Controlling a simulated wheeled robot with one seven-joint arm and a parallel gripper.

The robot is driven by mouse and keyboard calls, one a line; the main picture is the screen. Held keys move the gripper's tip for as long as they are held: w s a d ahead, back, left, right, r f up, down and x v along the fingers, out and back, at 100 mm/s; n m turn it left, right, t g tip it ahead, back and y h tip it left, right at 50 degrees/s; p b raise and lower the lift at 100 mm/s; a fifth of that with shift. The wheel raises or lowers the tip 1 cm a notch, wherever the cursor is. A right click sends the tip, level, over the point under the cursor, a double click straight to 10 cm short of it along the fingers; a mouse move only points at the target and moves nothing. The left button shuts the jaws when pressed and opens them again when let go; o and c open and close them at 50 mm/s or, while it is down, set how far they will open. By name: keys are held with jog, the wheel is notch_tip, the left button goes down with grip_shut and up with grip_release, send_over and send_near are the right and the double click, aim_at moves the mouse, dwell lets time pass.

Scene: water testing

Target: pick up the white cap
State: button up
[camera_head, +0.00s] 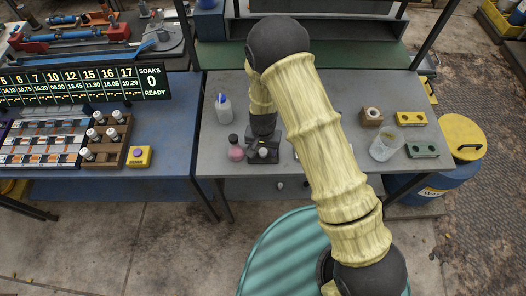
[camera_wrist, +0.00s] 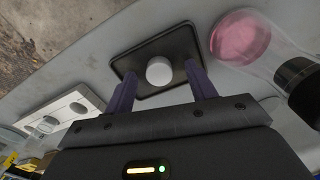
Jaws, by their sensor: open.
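The white cap (camera_wrist: 159,71) is a small round white piece lying on a dark rectangular tray (camera_wrist: 152,50) in the wrist view. In the head view the white cap (camera_head: 263,153) shows small on the dark tray (camera_head: 256,159), just below my gripper (camera_head: 263,143). In the wrist view my gripper (camera_wrist: 160,72) is open, with one dark purple finger on each side of the cap. There are visible gaps between the cap and both fingers. The cap's exact height relative to the fingertips is hard to tell.
A pink-filled flask with a dark stopper (camera_head: 236,150) stands close left of the tray. A spray bottle (camera_head: 223,108) stands behind it. A clear beaker (camera_head: 387,144), yellow block (camera_head: 411,119) and green block (camera_head: 422,149) are at the right. The grey table's (camera_head: 215,165) front edge is near.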

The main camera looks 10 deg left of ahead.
aim_at(264, 151)
jog(key=c, duration=0.9)
jog(key=shift+r, duration=0.1)
notch_tip(264, 151, up, 10)
jog(key=shift+f+b, duration=0.1)
jog(key=shift+b, duration=0.9)
jog(key=shift+d, duration=0.1)
